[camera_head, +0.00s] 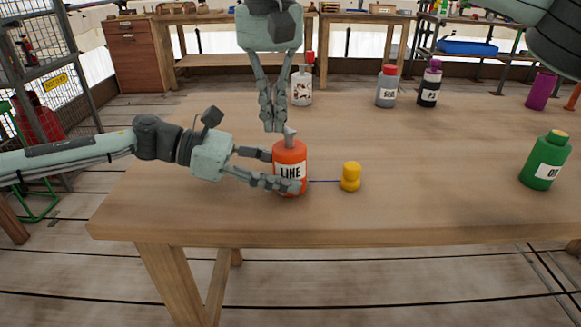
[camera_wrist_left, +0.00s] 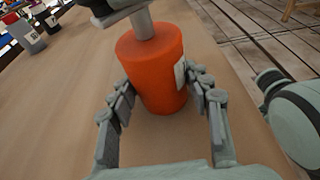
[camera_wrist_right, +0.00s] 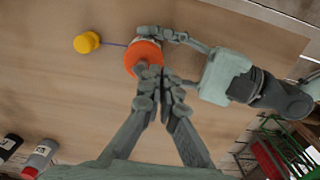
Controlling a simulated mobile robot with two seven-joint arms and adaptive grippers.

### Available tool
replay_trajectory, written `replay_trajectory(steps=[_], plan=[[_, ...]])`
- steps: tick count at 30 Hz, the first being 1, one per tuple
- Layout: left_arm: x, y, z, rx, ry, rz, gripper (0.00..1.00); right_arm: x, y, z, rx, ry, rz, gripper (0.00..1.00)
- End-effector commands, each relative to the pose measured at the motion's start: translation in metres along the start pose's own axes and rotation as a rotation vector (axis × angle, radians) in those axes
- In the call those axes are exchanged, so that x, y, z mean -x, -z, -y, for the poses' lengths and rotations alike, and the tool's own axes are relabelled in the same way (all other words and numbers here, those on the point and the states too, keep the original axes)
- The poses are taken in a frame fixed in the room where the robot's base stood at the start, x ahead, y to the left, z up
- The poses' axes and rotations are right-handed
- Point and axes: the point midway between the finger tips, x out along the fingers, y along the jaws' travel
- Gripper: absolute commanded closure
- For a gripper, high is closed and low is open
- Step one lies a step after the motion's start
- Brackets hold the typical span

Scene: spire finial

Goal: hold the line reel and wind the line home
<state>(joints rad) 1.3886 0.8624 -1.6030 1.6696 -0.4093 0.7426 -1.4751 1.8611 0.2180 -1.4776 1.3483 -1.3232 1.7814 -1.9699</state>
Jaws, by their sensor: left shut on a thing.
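The line reel is an orange can labelled LINE (camera_head: 290,165), upright on the table, with a grey post (camera_head: 290,138) on top. My left gripper (camera_head: 279,172) is shut on its sides; the fingers flank the reel (camera_wrist_left: 152,75) in the left wrist view. My right gripper (camera_head: 273,125) reaches down from above. Its fingers are close together at the post's top; the right wrist view (camera_wrist_right: 160,88) does not show whether they pinch it. A thin dark line runs from the reel to a yellow knob-shaped piece (camera_head: 350,177) on the table.
A green bottle (camera_head: 544,162) stands at the right of the wooden table (camera_head: 440,205). A red-capped white bottle (camera_head: 302,88), a grey bottle (camera_head: 387,88), a black bottle (camera_head: 429,86) and a purple cylinder (camera_head: 540,91) stand farther back. The table between the yellow piece and green bottle is clear.

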Motion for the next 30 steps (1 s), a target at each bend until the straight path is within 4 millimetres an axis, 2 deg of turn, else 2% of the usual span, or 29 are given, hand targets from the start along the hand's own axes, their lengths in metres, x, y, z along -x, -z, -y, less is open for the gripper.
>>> replay_trajectory(steps=[20,30], plan=[[-0.001,0.001,0.002,-0.003,0.007,-0.001,0.67,0.0,0.005,0.005,0.0,0.002,-0.002,1.0],[-0.001,0.001,0.002,-0.001,0.005,-0.001,0.67,0.023,0.005,0.004,0.0,0.001,-0.003,1.0]])
